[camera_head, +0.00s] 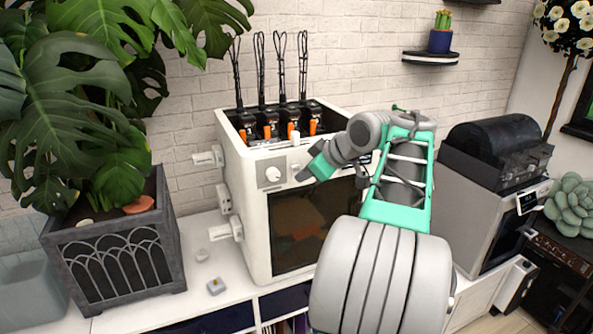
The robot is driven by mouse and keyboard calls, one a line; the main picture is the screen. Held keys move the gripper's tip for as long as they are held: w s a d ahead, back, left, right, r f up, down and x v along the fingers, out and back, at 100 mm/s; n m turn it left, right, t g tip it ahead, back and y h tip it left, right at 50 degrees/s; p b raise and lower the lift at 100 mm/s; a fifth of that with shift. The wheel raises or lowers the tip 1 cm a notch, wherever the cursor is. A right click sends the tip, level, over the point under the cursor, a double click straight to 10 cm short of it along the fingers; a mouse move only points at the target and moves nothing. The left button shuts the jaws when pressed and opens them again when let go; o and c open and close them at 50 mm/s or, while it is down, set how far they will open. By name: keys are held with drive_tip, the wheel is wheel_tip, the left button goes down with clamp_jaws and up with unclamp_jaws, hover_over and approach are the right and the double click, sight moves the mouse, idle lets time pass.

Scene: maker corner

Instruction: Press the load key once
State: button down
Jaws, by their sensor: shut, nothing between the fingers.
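A white box-shaped machine (244,215) with a dark front window stands on the white counter. Its upper front panel carries a round dial (271,174) at the left. A small light part shows on the panel just right of the dial, close to my fingertips. I cannot read any label, so I cannot tell which part is the load key. My gripper (303,175) is shut and empty, in front of the panel, to the right of the dial. Whether it touches the panel cannot be told. My gripper and arm hide the right part of the panel and window.
A large leafy plant in a dark planter (125,262) stands at the left. White fittings stick out from the machine's left side. A grey machine (486,225) stands at the right.

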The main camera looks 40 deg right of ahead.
drive_tip(key=shift+w+d, duration=0.1)
drive_tip(key=shift+w, duration=0.3)
drive_tip(key=shift+w+d, duration=0.15)
drive_tip(key=shift+w, duration=0.2)
idle(0.6)
drive_tip(key=shift+s, duration=0.1)
drive_tip(key=shift+s+a, duration=0.25)
drive_tip(key=shift+s, duration=0.4)
drive_tip(key=shift+s+a+b, duration=0.15)
drive_tip(key=shift+s+a, duration=0.1)
drive_tip(key=shift+s, duration=0.55)
drive_tip(key=shift+s+a+b, duration=0.15)
drive_tip(key=shift+s+a, duration=0.05)
drive_tip(key=shift+s, duration=0.6)
drive_tip(key=shift+s+a+b, duration=0.15)
drive_tip(key=shift+s+a, duration=0.1)
drive_tip(key=shift+s, duration=0.55)
